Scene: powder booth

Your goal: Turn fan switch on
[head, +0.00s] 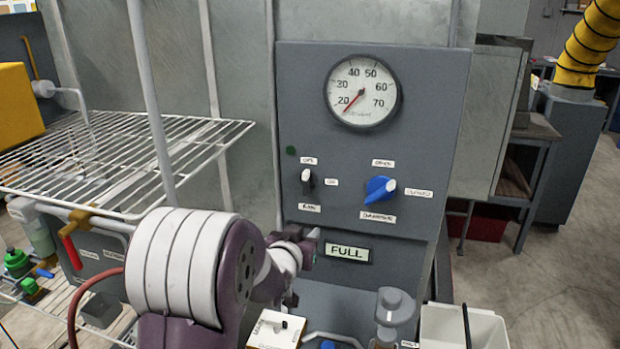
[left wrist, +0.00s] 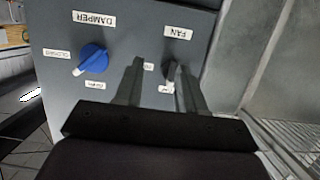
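The fan switch (head: 306,181) is a small dark knob with a pale front on the grey control panel (head: 430,130). Its handle looks about upright, with small labels above, right and below. The head view's lettering is too small to read surely; the wrist view shows a FAN label. My left gripper (head: 308,250) is below the switch in the head view, partly hidden by its own wrist. In the left wrist view, which is upside down, its two fingers are apart and the switch (left wrist: 171,73) shows between them, nearer the right finger. I cannot tell whether they touch. My right gripper is not in view.
A blue damper knob (head: 379,189) sits right of the switch. A round gauge (head: 362,91) is above, and a FULL sign (head: 347,253) below. A wire rack (head: 110,150) is at left. A white bin (head: 462,328) stands at the bottom right.

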